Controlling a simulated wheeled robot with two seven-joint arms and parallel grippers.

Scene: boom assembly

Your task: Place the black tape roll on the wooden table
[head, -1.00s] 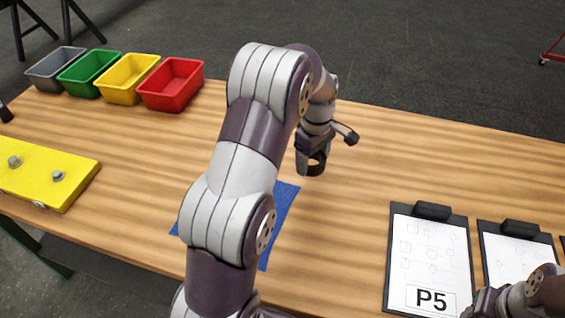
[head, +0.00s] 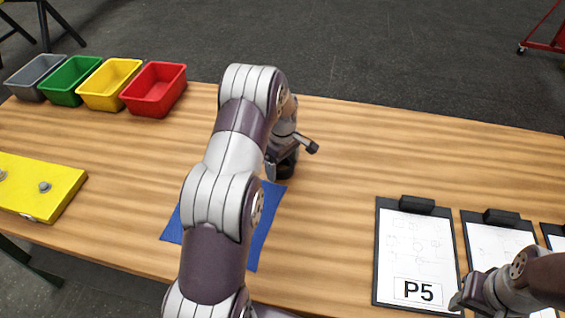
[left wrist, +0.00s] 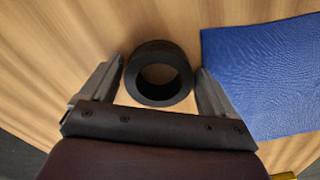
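The black tape roll (left wrist: 159,73) is a thick dark ring, seen face-on in the left wrist view. It sits between the two fingertips of my left gripper (left wrist: 159,70), which meet its outer sides. In the head view the left gripper (head: 281,158) points down at the wooden table (head: 340,190), just beyond the blue mat. The roll (head: 284,168) shows dark and partly covered under it, low over bare wood; I cannot tell whether it touches. My right gripper (head: 470,297) is at the lower right over the clipboards; its fingers are not clear.
The blue mat (head: 262,225) lies beside the roll, partly behind my left arm. Grey, green, yellow and red bins (head: 154,91) stand at the back left. A yellow block (head: 40,188) is at the left. Clipboards (head: 416,255) lie at the right. The table's back middle is clear.

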